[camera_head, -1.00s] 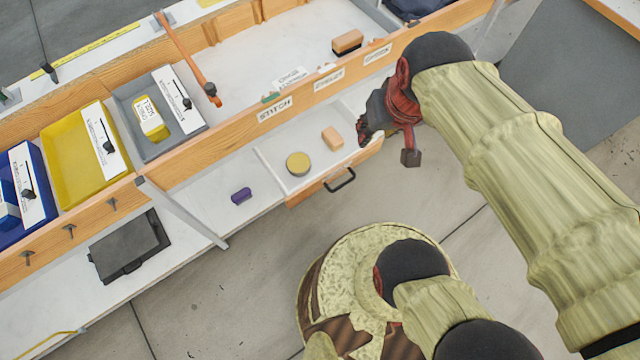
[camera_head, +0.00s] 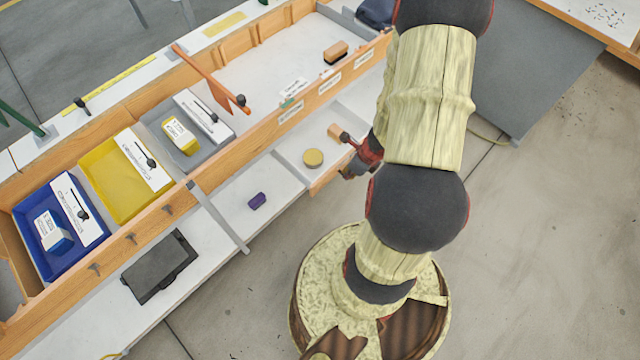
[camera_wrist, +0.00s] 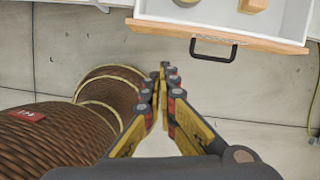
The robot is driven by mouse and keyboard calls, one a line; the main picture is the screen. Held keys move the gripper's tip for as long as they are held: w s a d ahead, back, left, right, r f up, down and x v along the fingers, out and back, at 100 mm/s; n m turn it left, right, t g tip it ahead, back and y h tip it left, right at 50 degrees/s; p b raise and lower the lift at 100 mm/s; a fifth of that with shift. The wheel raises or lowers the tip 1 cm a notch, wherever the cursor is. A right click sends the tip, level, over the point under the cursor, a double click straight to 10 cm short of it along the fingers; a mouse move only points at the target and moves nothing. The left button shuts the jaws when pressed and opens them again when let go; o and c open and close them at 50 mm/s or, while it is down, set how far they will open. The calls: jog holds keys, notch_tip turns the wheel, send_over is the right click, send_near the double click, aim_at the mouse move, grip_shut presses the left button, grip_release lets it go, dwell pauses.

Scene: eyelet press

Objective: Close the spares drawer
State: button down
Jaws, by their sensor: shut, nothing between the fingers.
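The spares drawer stands open under the bench, its wooden front (camera_head: 321,182) pulled out past the lower shelf. In the wrist view its front (camera_wrist: 165,29) crosses the top, with a black bar handle (camera_wrist: 213,57) on it. A round yellow tin (camera_head: 313,158) and a tan block (camera_head: 335,131) lie inside.
A purple block (camera_head: 257,201) and a dark flat case (camera_head: 159,266) lie on the lower shelf (camera_head: 222,222) left of the drawer. A slanted grey leg (camera_head: 218,218) stands between them. Bins, including a yellow one (camera_head: 118,205), sit above. The floor (camera_head: 540,230) at right is clear.

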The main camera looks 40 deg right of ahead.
jog(key=w+d+f+m+b, duration=0.1)
jog(key=w+f+m+b, duration=0.1)
jog(key=w+f+b, duration=0.3)
jog(key=shift+w+d+f+h+b, duration=0.15)
jog(key=shift+w+f+h+b, duration=0.2)
jog(key=shift+f, duration=2.05)
jog(key=shift+w, duration=0.1)
